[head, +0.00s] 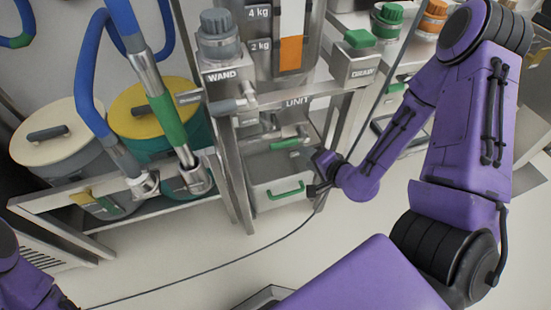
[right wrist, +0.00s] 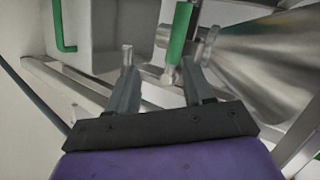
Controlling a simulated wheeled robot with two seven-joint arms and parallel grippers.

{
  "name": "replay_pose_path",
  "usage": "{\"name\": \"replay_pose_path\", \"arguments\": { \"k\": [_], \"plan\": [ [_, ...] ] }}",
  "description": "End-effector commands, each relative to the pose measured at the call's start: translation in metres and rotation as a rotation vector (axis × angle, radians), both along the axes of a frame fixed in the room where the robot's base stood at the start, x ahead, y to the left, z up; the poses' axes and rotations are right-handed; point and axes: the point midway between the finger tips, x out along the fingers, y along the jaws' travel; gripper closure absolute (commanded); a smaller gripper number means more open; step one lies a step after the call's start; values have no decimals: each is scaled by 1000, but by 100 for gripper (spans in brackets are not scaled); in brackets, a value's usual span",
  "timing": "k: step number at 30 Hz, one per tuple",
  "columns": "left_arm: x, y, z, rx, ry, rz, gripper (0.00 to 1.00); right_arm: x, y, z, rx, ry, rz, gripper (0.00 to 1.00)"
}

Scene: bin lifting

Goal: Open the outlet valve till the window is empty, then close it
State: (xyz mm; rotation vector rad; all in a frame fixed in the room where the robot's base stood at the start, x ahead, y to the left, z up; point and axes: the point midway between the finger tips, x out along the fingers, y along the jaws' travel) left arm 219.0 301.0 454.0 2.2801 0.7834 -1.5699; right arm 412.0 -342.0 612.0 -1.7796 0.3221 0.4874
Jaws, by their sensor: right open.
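The window (head: 291,22) on the unit's upright vessel shows orange material (head: 291,54) in its lower part, its top near the 2 kg label. Below, under the UNIT label, is the outlet valve with a green lever (head: 285,143). In the right wrist view the green lever (right wrist: 181,32) lies beyond my fingertips, nearer the right finger, beside a metal cone (right wrist: 265,62). My right gripper (head: 316,176) is open and empty, just right of and below the lever; its two fingers (right wrist: 158,68) stand apart. My left gripper is out of view.
A grey bin with a green handle (head: 287,191) stands under the valve; its handle also shows in the right wrist view (right wrist: 62,28). Frame posts flank it. Drums with cream (head: 55,132) and yellow lids stand left, near blue hoses. A dark cable crosses the floor.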

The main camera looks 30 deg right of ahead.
Motion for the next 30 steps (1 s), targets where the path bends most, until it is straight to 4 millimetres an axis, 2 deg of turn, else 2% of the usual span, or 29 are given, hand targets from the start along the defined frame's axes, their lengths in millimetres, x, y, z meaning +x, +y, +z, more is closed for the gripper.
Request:
{"name": "replay_pose_path", "arguments": {
  "k": [1,3,6,11,21,24,30],
  "plan": [
    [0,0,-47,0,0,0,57,9,1,-28,85,-81,-14,48],
    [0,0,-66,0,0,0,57,16,6,-27,188,-170,-11,48],
    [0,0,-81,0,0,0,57,21,12,-22,287,-252,0,48],
    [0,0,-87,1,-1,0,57,29,17,-17,338,-293,12,48],
    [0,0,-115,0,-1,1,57,98,28,-32,333,-290,13,48],
    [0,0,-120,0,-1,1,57,113,30,-33,331,-290,12,48],
    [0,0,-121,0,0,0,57,125,32,-32,333,-289,13,48]
  ]
}}
